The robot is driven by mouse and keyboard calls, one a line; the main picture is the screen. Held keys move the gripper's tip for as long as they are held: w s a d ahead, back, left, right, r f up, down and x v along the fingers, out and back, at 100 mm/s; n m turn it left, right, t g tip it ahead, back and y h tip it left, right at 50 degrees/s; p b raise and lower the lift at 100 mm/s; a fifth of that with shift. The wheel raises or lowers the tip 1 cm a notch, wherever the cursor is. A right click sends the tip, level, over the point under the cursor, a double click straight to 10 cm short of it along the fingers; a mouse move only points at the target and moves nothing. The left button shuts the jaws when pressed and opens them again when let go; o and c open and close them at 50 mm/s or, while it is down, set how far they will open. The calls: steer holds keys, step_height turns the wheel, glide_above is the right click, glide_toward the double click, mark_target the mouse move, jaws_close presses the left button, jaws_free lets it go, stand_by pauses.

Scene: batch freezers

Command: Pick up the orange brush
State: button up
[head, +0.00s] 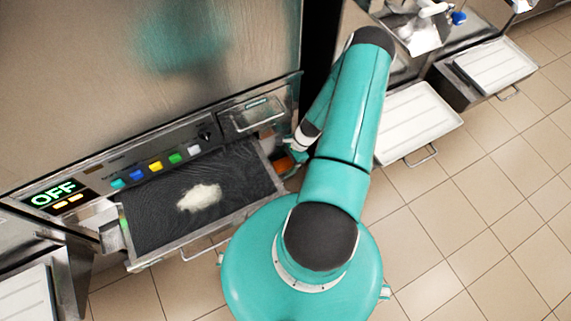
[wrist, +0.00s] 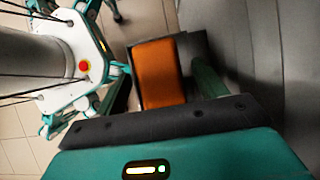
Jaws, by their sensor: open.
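The orange brush (head: 284,164) shows as a small orange patch beside the right end of the black tray in the head view, partly covered by my arm. In the wrist view the orange brush (wrist: 158,72) is an orange block sitting in a dark, box-like holder (wrist: 195,45). My gripper (head: 290,150) is open, close to the brush at the right side of the machine. In the wrist view its housing fills the bottom, and the brush lies just in front of it. Whether the fingers touch the brush cannot be told.
White-topped trays (head: 415,122) jut out at the right. Tiled floor (head: 470,210) is clear at the right.

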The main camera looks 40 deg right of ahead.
mark_target(286, 163)
steer(key=c, duration=1.1)
steer(key=shift+s+r, duration=0.2)
steer(key=shift+r, duration=0.35)
step_height(286, 163, up, 6)
steer(key=shift+r, duration=0.1)
steer(key=s+a, duration=0.2)
steer(key=s, duration=0.7)
steer(key=s+a, duration=0.3)
steer(key=s, duration=0.6)
steer(key=shift+s+a, duration=0.3)
steer(key=shift+s, duration=0.1)
